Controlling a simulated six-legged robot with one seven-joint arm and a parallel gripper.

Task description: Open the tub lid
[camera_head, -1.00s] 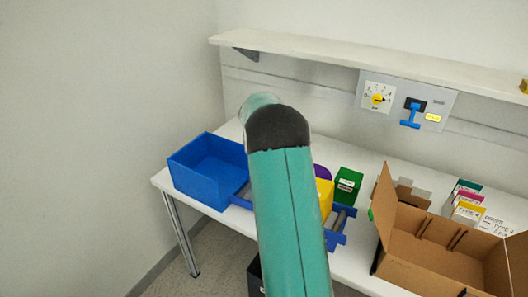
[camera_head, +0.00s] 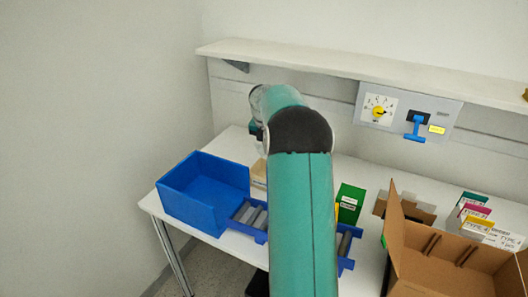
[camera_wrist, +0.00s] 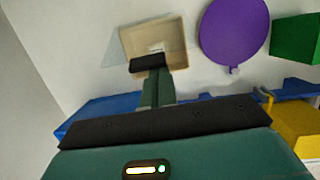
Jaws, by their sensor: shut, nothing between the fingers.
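A beige tub (camera_wrist: 170,38) stands on the white table in the wrist view; its inside shows pale. A pale, see-through, triangular sheet (camera_wrist: 116,48) shows at its left side, perhaps the lid; I cannot tell how it is attached. In the head view only a sliver of the tub (camera_head: 258,174) shows beside the blue bin, partly behind my arm. My gripper (camera_wrist: 148,62) is shut and empty, its dark tips overlapping the tub's near edge in the wrist view. I cannot tell whether they touch it. The head view hides the fingertips behind my arm.
A blue bin (camera_head: 195,205) stands left, beside a blue roller rack (camera_head: 252,216). A purple round object (camera_wrist: 235,30), a green box (camera_head: 349,203) and a yellow bin (camera_wrist: 296,128) are right of the tub. An open cardboard box (camera_head: 440,262) stands farther right, below a switch panel (camera_head: 408,110).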

